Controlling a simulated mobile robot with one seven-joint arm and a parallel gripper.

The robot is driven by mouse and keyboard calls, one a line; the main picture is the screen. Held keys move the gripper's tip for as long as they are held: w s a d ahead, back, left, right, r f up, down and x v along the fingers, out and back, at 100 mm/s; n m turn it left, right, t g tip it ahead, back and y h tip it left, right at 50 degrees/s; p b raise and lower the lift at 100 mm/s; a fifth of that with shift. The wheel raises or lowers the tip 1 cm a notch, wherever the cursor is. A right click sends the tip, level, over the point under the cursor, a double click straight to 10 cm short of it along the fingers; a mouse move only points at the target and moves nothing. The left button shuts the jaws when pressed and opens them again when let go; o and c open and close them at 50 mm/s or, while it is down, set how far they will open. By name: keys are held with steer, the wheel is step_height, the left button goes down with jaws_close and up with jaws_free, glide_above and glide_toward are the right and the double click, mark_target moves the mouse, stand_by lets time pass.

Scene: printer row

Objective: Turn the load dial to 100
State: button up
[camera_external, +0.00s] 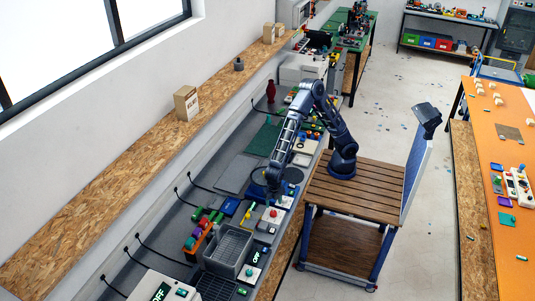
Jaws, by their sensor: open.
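My arm reaches from its wooden-topped cart to the grey bench along the wall. My gripper (273,196) points down low over the bench and looks empty; its fingertips are too small to see well. Below it is a small light panel with a red round knob or button (273,213). A small light box with a teal knob (249,271) stands nearer the camera, beside a dark display (257,256) with lit characters. I cannot tell which of these controls is the load dial, and no scale or 100 mark is readable.
A grey bin (228,250) and an orange rack (199,240) with coloured parts stand close by on the bench. A white box reading OFF (163,289) is at the near end. A wooden shelf (130,152) runs above the bench. Floor right of the cart is open.

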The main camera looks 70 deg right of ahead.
mark_target(273, 212)
step_height(273, 212, down, 8)
steer(key=shift+r, duration=0.25)
steer(key=c, duration=1)
steer(key=shift+m, duration=0.4)
steer(key=m, duration=1.1)
